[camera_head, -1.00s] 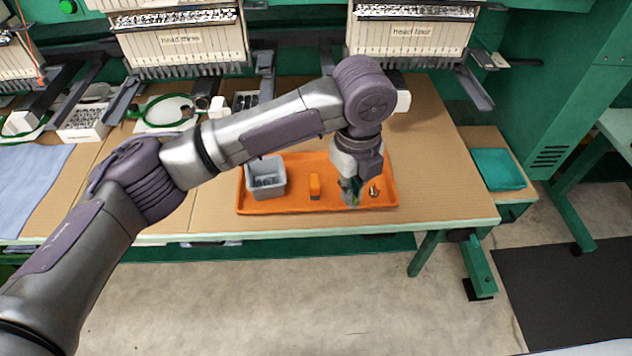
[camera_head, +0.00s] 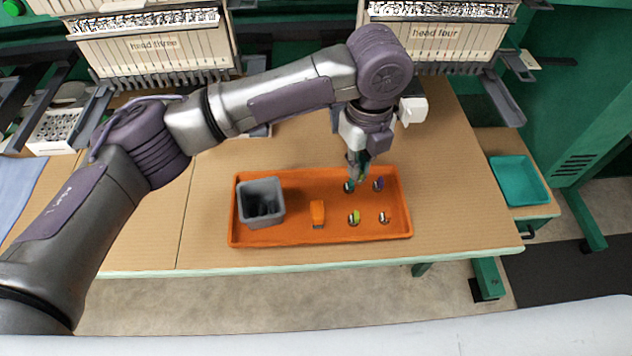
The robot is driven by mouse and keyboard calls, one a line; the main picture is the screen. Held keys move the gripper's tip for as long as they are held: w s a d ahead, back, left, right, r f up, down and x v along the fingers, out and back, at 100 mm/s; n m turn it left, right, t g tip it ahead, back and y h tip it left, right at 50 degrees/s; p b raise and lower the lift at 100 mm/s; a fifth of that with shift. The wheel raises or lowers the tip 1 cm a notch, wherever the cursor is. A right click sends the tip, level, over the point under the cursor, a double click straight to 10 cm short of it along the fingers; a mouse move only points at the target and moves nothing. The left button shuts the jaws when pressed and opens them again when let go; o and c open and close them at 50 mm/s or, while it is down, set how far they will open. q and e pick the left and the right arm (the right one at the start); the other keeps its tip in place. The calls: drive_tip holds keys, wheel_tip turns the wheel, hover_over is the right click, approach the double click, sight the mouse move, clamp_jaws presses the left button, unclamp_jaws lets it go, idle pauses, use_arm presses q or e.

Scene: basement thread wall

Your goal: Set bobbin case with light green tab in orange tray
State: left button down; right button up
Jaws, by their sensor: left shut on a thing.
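The orange tray (camera_head: 290,236) lies on the cardboard-brown table. A bobbin case with a light green tab (camera_head: 354,217) sits in the tray's front right part, apart from my gripper. My left gripper (camera_head: 356,178) points down over the tray's back right part. It is shut on a small metallic bobbin case (camera_head: 349,187) at its fingertips; that case's tab is too small and covered to tell its colour surely. A bobbin case with a purple-blue tab (camera_head: 378,184) is just right of the fingertips. Another bobbin case (camera_head: 384,217) lies at the front right. My right gripper is out of view.
A grey bin (camera_head: 261,188) and an orange block-like item (camera_head: 317,211) stand in the same tray. Embroidery heads (camera_head: 151,55) hang behind the table. A teal tray (camera_head: 519,181) sits on a side stand at right. Bare table surrounds the orange tray.

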use_arm(q)
drive_tip(key=w+a+f, duration=0.1)
drive_tip(key=a+f, duration=0.1)
drive_tip(key=a, duration=0.1)
drive_tip(key=w+a+f+p, duration=0.1)
drive_tip(key=w+a+f, duration=0.1)
drive_tip(key=a, duration=0.2)
drive_tip(key=w+a+f+p, duration=0.1)
drive_tip(key=a+f, duration=0.1)
drive_tip(key=a, duration=0.1)
drive_tip(key=shift+w+a+f, duration=0.2)
drive_tip(key=shift+a+f, duration=0.05)
drive_tip(key=shift+f, duration=0.05)
drive_tip(key=shift+a+f, duration=0.15)
drive_tip(key=shift+f, duration=0.2)
wheel_tip(320, 180, down, 4)
drive_tip(key=shift+w+r+p, duration=0.1)
drive_tip(key=shift+r+p, duration=0.15)
drive_tip(key=shift+p, duration=0.1)
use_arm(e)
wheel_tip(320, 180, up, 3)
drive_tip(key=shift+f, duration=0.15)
use_arm(q)
drive_tip(key=c, duration=1.3)
unclamp_jaws()
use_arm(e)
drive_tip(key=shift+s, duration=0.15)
